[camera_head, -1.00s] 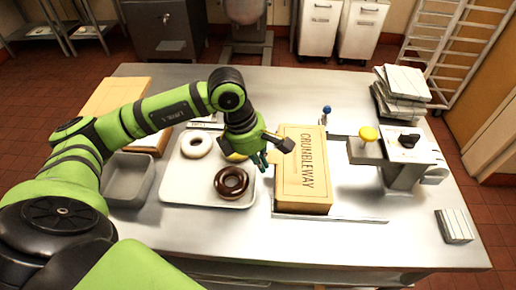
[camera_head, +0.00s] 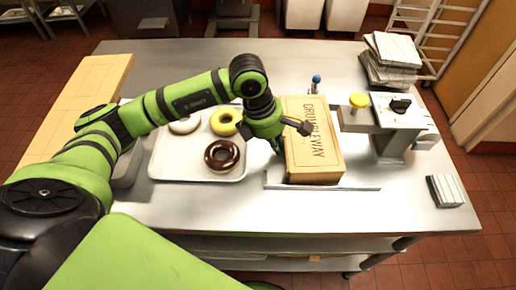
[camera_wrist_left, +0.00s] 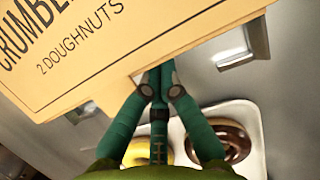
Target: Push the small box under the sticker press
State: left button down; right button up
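The small tan box (camera_head: 313,150), printed CRUMBLEWAY, lies on the table on a thin metal base strip (camera_head: 362,186). In the left wrist view the fingers (camera_wrist_left: 159,76) are together and hold nothing, and the box (camera_wrist_left: 85,45) fills the upper left. My right gripper is not seen.
A white tray (camera_head: 165,168) with white, yellow and brown doughnuts is left of the gripper. A grey bin (camera_head: 125,172) and a wooden board (camera_head: 85,85) are further left. Stacked labels (camera_head: 390,58) and a small stack (camera_head: 445,190) are at the right.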

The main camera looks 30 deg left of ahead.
aim_at(306, 141)
pick_arm(q)
jog(key=w+d+b, duration=0.1)
jog(key=d, duration=0.1)
jog(key=w+d+b, duration=0.1)
jog(key=d, duration=0.1)
jog(key=w+d+b, duration=0.1)
jog(key=d, duration=0.1)
jog(key=shift+w+f, duration=0.1)
jog(key=shift+f, duration=0.2)
jog(key=shift+w+d+r, duration=0.1)
jog(key=shift+d+r, duration=0.1)
jog(key=shift+d, duration=0.2)
jog(key=shift+r, duration=0.1)
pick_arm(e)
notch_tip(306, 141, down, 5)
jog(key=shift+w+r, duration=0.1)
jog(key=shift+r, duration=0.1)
